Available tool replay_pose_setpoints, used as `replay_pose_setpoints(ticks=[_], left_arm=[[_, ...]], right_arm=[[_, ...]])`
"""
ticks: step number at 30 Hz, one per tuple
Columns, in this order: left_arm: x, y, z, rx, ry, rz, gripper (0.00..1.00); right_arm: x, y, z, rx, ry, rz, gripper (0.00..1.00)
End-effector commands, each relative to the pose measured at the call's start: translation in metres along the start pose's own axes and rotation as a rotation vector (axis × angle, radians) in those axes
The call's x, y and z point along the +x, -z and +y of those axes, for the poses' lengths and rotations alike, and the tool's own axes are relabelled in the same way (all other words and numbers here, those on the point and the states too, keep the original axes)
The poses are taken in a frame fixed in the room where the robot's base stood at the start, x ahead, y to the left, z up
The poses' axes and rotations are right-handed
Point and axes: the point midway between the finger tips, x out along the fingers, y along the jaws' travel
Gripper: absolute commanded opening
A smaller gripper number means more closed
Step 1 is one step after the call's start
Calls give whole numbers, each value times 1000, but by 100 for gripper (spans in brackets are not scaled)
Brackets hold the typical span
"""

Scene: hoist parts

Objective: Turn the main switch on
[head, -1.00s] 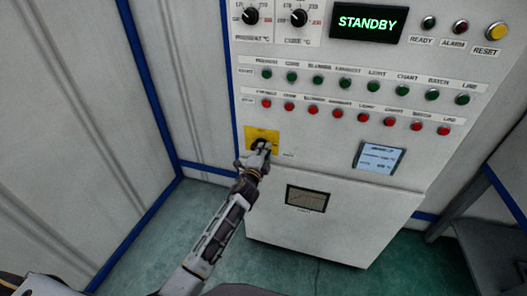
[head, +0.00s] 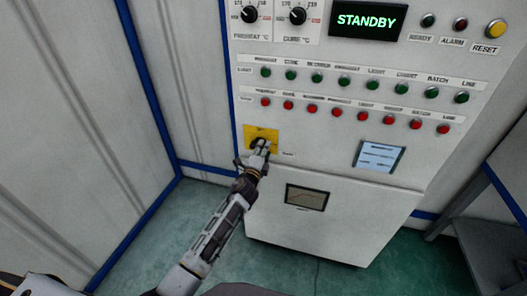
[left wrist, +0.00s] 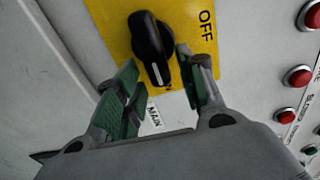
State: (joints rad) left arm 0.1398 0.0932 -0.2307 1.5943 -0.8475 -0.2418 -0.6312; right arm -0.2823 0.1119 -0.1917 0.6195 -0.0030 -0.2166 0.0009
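The main switch is a black knob (left wrist: 152,48) on a yellow plate (left wrist: 110,22) on the front of the white control cabinet. "OFF" is printed to the right of the knob in the left wrist view. The knob's lower end partly covers another marking, and a "MAIN" label sits just below the plate. In the head view the plate (head: 272,134) is at the cabinet's left side, and my arm partly hides the knob. My left gripper (left wrist: 163,85) is open, with its green-padded fingers on either side of the knob's lower end. My right gripper is out of view.
Rows of green and red buttons (head: 312,109) run above and right of the switch. A display (head: 365,20) reads "STANDBY". A small screen (head: 378,155) and a dark-framed meter (head: 307,197) are lower on the cabinet (head: 350,215). A grey bench (head: 490,250) stands at right.

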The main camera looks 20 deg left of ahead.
Motion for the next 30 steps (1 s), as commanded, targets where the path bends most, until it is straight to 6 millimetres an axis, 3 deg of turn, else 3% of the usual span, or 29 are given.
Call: replay_pose_setpoints(ticks=[8,14,30], left_arm=[[0,0,0,-2,0,-1,41],[-3,-1,0,-2,0,-1,41],[-43,0,1,-2,-1,0,41]], right_arm=[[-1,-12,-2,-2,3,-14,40],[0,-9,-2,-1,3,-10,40],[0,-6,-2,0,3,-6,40]])
